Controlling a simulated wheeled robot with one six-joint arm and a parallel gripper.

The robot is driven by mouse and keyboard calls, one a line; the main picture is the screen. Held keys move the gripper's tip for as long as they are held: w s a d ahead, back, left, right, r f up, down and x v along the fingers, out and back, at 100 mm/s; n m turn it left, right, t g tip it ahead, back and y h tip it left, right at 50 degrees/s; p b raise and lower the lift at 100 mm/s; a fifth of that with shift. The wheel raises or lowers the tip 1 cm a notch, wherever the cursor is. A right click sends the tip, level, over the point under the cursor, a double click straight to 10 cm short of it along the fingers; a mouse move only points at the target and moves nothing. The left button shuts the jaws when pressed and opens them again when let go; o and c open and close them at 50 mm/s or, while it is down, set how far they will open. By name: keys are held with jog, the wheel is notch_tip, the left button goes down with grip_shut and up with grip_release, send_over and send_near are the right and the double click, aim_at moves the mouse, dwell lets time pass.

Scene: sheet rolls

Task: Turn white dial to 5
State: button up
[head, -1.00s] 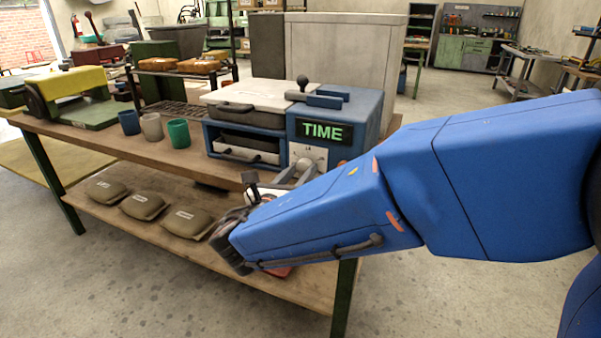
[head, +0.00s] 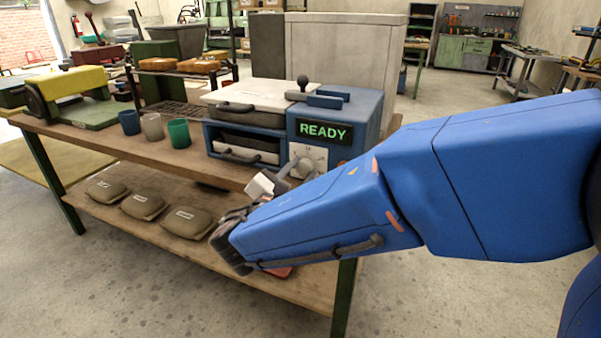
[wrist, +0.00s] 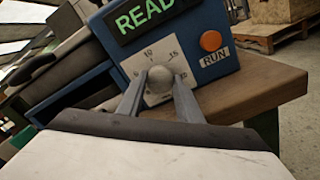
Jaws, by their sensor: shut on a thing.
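The white dial plate (head: 313,154) is on the front of the blue machine (head: 365,108), under a green display (head: 324,131) that reads READY. In the wrist view the dial plate (wrist: 150,94) shows marks around a round grey knob (wrist: 160,78). My gripper (wrist: 160,82) is shut on the knob, one finger on each side. Numbers such as 10 and 15 show above the knob. The knob's pointer is hidden, so I cannot tell its setting. In the head view my blue arm covers part of the gripper and knob.
An orange RUN button (wrist: 211,41) sits right of the dial. A lever with a dark ball (head: 302,82) stands on top of the machine. Three cups (head: 152,127) stand left of it on the bench. Several labelled bags (head: 187,220) lie on the lower shelf.

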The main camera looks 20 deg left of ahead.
jog(key=shift+m, duration=1.1)
jog(key=o, duration=1)
jog(key=shift+o, duration=0.2)
jog(key=shift+s, duration=0.15)
jog(key=s+a, duration=0.1)
jog(key=s, duration=1.6)
jog(key=shift+a, duration=0.15)
